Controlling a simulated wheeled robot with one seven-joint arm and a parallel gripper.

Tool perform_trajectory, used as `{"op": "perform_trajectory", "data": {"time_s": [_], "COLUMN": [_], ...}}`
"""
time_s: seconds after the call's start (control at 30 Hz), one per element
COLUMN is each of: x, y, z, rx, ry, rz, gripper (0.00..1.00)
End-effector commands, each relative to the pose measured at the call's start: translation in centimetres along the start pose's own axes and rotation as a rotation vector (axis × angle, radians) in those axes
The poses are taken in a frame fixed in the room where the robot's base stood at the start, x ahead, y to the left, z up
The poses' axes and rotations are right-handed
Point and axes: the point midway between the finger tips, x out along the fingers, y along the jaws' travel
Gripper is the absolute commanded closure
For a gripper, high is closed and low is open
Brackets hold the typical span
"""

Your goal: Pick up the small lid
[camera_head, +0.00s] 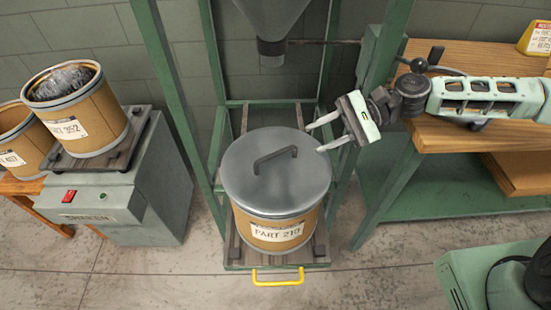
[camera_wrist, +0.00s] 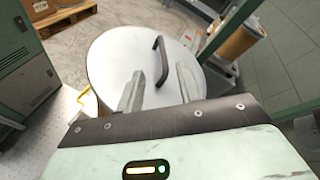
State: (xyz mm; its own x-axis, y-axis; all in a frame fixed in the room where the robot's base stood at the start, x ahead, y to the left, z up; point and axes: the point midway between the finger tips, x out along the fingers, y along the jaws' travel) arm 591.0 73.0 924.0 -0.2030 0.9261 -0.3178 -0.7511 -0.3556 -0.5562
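A round grey metal lid (camera_head: 255,188) with a dark bar handle (camera_head: 275,158) covers a drum (camera_head: 280,235) labelled "PART 213". In the wrist view the lid (camera_wrist: 110,60) lies beyond my fingers, and its handle (camera_wrist: 161,60) appears near the fingertips, between their lines. My gripper (camera_head: 314,138) is open at the lid's upper right edge in the head view, fingers pointing left toward the handle. In the wrist view my gripper (camera_wrist: 162,85) shows both fingers apart with nothing between them. I cannot tell the exact height of the fingers above the lid.
The drum stands on a platform with a yellow handle (camera_head: 278,281), inside a green frame (camera_head: 168,85) under a hopper (camera_head: 271,30). An open drum (camera_head: 85,115) of metal pieces sits on a grey shaker (camera_head: 120,205) at left. A wooden bench (camera_head: 460,138) stands at right.

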Motion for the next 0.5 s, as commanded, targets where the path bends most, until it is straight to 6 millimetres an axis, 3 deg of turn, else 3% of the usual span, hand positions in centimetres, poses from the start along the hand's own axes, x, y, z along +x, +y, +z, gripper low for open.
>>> {"op": "perform_trajectory", "data": {"time_s": [0.3, 0.5], "x": [5.2, 6.5], "y": [0.0, 0.0], "z": [0.2, 0.2], "rx": [0.0, 0.0], "ry": [-0.005, -0.004], "rz": [0.005, 0.004], "gripper": [0.64, 0.64]}}
